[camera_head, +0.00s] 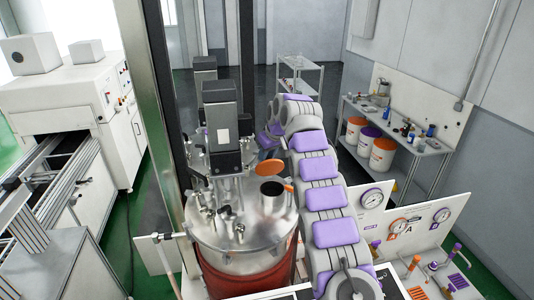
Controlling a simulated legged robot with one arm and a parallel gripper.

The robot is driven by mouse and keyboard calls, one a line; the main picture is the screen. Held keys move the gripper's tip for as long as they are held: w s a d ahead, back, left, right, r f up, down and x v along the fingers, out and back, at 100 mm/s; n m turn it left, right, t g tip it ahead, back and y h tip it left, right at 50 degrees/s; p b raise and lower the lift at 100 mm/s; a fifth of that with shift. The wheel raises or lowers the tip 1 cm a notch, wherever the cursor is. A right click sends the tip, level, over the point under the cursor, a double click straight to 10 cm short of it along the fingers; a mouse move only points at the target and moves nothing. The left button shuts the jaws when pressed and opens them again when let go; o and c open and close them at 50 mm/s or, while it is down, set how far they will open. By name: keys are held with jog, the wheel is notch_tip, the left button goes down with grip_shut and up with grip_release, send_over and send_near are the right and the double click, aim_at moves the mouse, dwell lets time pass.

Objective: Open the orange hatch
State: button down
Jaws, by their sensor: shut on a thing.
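The orange hatch (268,169) is a small round orange lid on top of the shiny metal tank (238,226). It stands raised and tilted at the far side of a short round port (271,191), whose dark opening shows. My arm reaches over from the right and bends down behind the hatch. My gripper (268,152) is at the hatch's far edge, shut on it. The fingertips are small and mostly hidden, so the exact contact cannot be made out.
A dark motor block (221,115) stands on the tank left of the hatch, with several fittings on the lid. A tall metal post (160,120) rises at the left. White panels with gauges (398,228) stand at the right. A bench with tubs (382,155) is behind.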

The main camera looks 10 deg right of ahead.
jog(key=shift+w+d+f, duration=0.15)
jog(key=shift+w+d, duration=0.05)
jog(key=shift+w, duration=0.05)
jog(key=shift+d, duration=0.1)
dwell(0.3)
jog(key=c, duration=1.2)
grip_release()
jog(key=shift+f, duration=0.1)
jog(key=o, duration=0.4)
jog(key=shift+w+d+f, duration=0.1)
jog(key=shift+w+d, duration=0.25)
jog(key=shift+w, duration=0.05)
jog(key=shift+s, duration=0.15)
jog(key=shift+a, duration=0.1)
jog(key=shift+a, duration=0.2)
